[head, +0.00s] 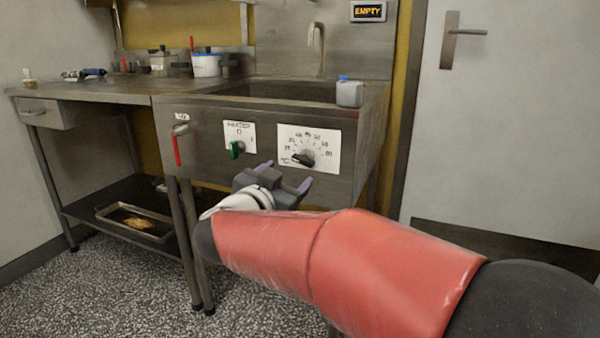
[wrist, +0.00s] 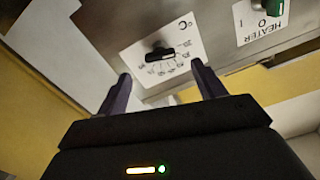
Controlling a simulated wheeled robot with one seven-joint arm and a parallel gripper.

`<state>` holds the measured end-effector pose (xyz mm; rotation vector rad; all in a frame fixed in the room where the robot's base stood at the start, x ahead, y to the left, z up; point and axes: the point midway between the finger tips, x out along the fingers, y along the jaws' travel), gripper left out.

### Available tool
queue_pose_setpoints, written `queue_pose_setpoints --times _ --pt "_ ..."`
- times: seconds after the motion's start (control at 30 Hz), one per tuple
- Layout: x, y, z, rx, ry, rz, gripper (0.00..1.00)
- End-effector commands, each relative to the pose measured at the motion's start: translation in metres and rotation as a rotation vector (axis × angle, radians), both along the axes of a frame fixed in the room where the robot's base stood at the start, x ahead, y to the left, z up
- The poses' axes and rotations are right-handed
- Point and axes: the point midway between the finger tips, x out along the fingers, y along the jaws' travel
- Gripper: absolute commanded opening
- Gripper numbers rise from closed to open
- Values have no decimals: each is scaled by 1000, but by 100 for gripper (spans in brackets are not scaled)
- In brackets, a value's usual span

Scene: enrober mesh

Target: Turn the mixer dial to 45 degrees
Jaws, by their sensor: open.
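The dial (head: 303,159) is a black bar-shaped knob on a white plate (head: 325,148) with a °C mark and an arc of numbers, on the front of the steel sink unit. Its bar lies nearly level in the head view; I cannot tell which number it points to. The dial also shows in the wrist view (wrist: 160,54), upside down, beyond and between the fingertips. My gripper (head: 286,176) is open and empty, just below and in front of the dial, apart from it. Its two purple fingers also show in the wrist view (wrist: 161,71).
A green knob (head: 237,149) on a HEATER plate sits left of the dial. A red-handled lever (head: 177,146) is further left. A grey container (head: 349,93) with a blue cap stands on the sink's right edge. A tray (head: 135,222) lies on the lower shelf.

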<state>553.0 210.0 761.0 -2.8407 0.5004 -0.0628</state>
Motion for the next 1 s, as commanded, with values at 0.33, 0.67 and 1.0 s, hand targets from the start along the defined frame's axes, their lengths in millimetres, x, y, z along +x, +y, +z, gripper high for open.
queue_pose_setpoints --times 0.33,0.67,1.0 --pt "50 -20 0 0 -2 -2 69" --pt "70 -27 2 0 -2 -1 69" --pt "69 -26 1 0 -2 0 47"
